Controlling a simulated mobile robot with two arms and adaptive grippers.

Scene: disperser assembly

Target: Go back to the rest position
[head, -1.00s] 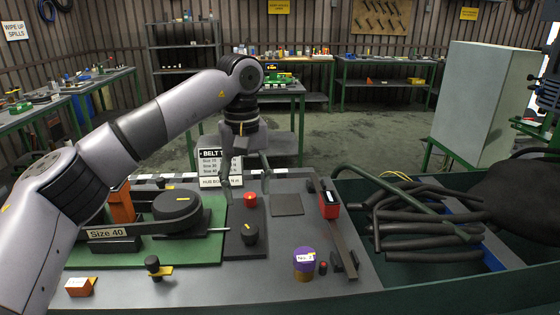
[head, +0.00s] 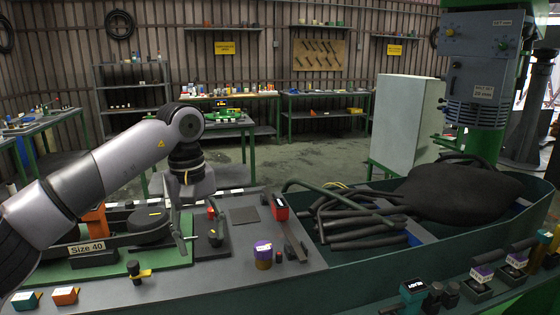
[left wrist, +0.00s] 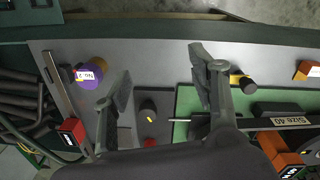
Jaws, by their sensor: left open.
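My left gripper (head: 193,230) hangs pointing down over the grey work surface (head: 232,277), near the black knob (head: 215,238) on its dark plate. In the left wrist view the gripper's two fingers (left wrist: 160,78) are spread wide apart with nothing between them. The grey surface shows beneath and beyond them. The black knob (left wrist: 148,108) lies in view between the fingers, lower than their tips. My right arm and gripper are in neither view.
A green plate marked Size 40 (head: 170,256) carries a black wheel (head: 149,226). A purple-and-yellow cylinder (head: 263,256) and a red-and-black box (head: 279,208) stand to the right. Dark hoses (head: 365,222) fill the bin. A drill-like machine (head: 484,75) stands at right.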

